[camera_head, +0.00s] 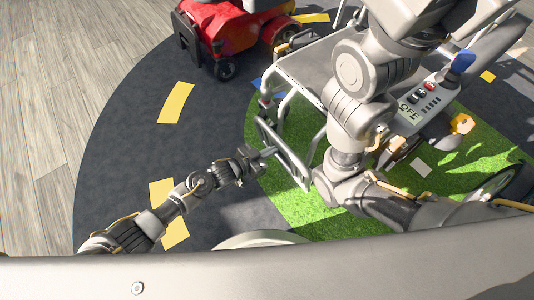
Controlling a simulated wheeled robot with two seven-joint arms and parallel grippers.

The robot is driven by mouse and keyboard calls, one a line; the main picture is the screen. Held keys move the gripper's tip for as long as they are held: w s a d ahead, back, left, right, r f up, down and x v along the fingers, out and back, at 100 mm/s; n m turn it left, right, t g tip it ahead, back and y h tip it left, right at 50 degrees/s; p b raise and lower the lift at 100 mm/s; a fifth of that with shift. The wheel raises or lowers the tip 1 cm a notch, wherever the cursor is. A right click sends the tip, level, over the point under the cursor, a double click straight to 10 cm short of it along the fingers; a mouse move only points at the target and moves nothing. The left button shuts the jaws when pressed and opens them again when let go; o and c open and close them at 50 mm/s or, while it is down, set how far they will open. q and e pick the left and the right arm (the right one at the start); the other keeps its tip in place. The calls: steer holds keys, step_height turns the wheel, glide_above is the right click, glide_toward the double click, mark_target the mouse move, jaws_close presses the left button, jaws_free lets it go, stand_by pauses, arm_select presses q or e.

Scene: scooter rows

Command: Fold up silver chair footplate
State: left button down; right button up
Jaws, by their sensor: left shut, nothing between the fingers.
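The silver chair (304,66) stands on green turf at the middle top, with pale tube legs and a seat frame. Its footplate part (293,166) looks like a slanted tube-framed piece at the chair's lower front. My left gripper (267,152) reaches in from the left and is shut, with its tips at the left edge of this frame. I cannot tell whether they touch it. My right arm crosses in front of the chair's right side and hides part of it; the right gripper does not show.
A red scooter (228,34) stands at the top left. A grey control panel (424,103) with a blue-topped lever (461,62) is at the right. Yellow floor marks (175,102) lie on the dark mat (125,130).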

arm_select(q)
steer(key=shift+w+d+r, duration=0.25)
steer(key=shift+w+d, duration=0.1)
steer(key=shift+d, duration=0.15)
steer(key=shift+w+d+r, duration=0.25)
steer(key=shift+w+d, duration=0.05)
steer(key=shift+d, duration=0.25)
steer(key=shift+w+d+r, duration=0.1)
steer(key=shift+w+d, duration=0.2)
steer(key=shift+d, duration=0.15)
steer(key=shift+s+a+r+p, duration=0.25)
steer(key=shift+a+r+p, duration=0.05)
steer(key=shift+a+p, duration=0.15)
steer(key=p, duration=0.7)
glide_toward(277, 145)
steer(key=shift+d+f, duration=0.1)
steer(key=shift+f, duration=0.05)
